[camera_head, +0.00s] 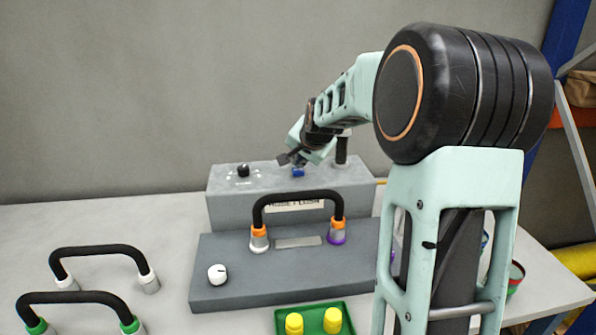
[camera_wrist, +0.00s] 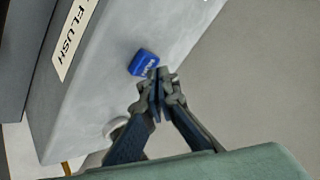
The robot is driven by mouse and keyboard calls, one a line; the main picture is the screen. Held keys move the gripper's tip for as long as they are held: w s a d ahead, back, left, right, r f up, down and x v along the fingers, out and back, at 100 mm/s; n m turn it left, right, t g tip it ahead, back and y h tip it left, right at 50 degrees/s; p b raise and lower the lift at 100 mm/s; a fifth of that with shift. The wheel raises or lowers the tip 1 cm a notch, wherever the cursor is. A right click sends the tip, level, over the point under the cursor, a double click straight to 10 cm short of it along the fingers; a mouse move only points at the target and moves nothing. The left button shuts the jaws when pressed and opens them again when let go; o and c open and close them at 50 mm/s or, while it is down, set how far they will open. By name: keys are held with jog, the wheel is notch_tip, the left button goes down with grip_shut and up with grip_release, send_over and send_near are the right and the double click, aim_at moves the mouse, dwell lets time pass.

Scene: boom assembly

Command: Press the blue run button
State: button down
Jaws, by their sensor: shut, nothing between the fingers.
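The blue run button (camera_head: 298,172) sits on the sloped top of the grey control box (camera_head: 222,214) at the back of the table. In the wrist view the blue button (camera_wrist: 143,63) is close beside my fingertips. My gripper (camera_head: 286,159) is shut and empty, just above and left of the button in the head view. In the wrist view the gripper (camera_wrist: 159,76) tips are at the button's lower right edge. I cannot tell whether they touch it.
A black knob (camera_head: 243,170) stands left on the box top, and a dark post (camera_head: 341,150) right. A black handle (camera_head: 297,196) spans the grey base in front, near a white knob (camera_head: 217,274). More handles (camera_head: 100,250) lie left; a green tray (camera_head: 313,319) holds yellow pieces.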

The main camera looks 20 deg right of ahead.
aim_at(299, 171)
jog(key=shift+f+b, duration=0.5)
jog(key=shift+f, duration=0.1)
dwell(0.7)
jog(key=shift+r, duration=0.1)
jog(key=shift+r+p, duration=0.6)
jog(key=shift+r, duration=0.25)
jog(key=shift+r+p, duration=1.7)
jog(key=shift+r, duration=0.9)
